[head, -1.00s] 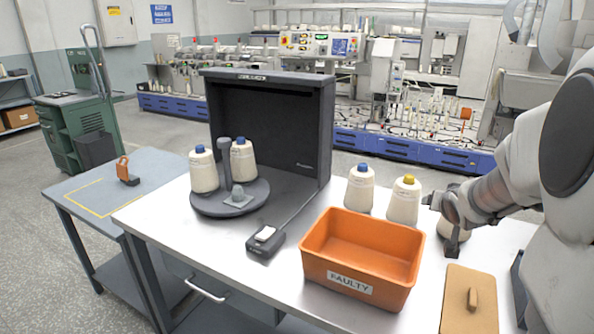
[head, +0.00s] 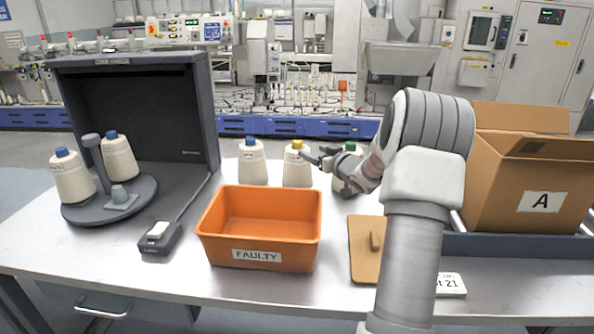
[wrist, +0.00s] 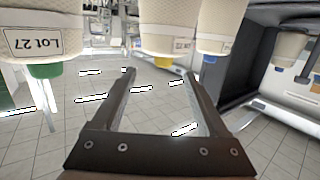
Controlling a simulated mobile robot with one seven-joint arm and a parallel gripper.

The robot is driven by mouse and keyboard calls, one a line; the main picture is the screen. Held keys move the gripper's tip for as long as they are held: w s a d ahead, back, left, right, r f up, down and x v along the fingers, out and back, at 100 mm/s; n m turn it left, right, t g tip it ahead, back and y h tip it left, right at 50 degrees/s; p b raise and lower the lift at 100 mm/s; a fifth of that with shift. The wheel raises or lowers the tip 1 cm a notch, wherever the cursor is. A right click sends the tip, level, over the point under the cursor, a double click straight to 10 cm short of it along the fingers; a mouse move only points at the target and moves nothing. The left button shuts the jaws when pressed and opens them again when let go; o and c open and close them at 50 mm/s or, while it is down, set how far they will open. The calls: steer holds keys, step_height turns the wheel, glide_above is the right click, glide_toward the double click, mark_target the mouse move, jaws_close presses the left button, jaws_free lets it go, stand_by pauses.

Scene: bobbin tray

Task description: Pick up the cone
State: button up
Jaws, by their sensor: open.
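Three cream yarn cones stand in a row on the table behind the orange bin: blue-tipped (head: 252,165), yellow-tipped (head: 294,170) and green-tipped (head: 338,181). Two more blue-tipped cones, left (head: 72,180) and right (head: 119,158), stand on the grey round stand. My gripper (head: 327,172) is open and empty, partly covering the green-tipped cone. The wrist view is upside down: its open fingers (wrist: 157,75) point towards the yellow-tipped cone (wrist: 166,28).
The orange FAULTY bin (head: 258,236) is in front of the cones. A tan lid-like board with a handle (head: 364,262) lies right of it. A cardboard box marked A (head: 500,190) stands at the right. A dark booth (head: 140,70) and a small switch box (head: 160,238) are left.

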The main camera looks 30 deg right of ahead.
mark_target(300, 143)
steer(key=w, duration=0.4)
steer(key=shift+w+d+f, duration=0.1)
steer(key=shift+f, duration=0.2)
steer(key=shift+w+a+b, duration=0.2)
steer(key=shift+w+b, duration=0.25)
steer(key=shift+w, duration=2.25)
jaws_close()
steer(key=shift+r, duration=0.15)
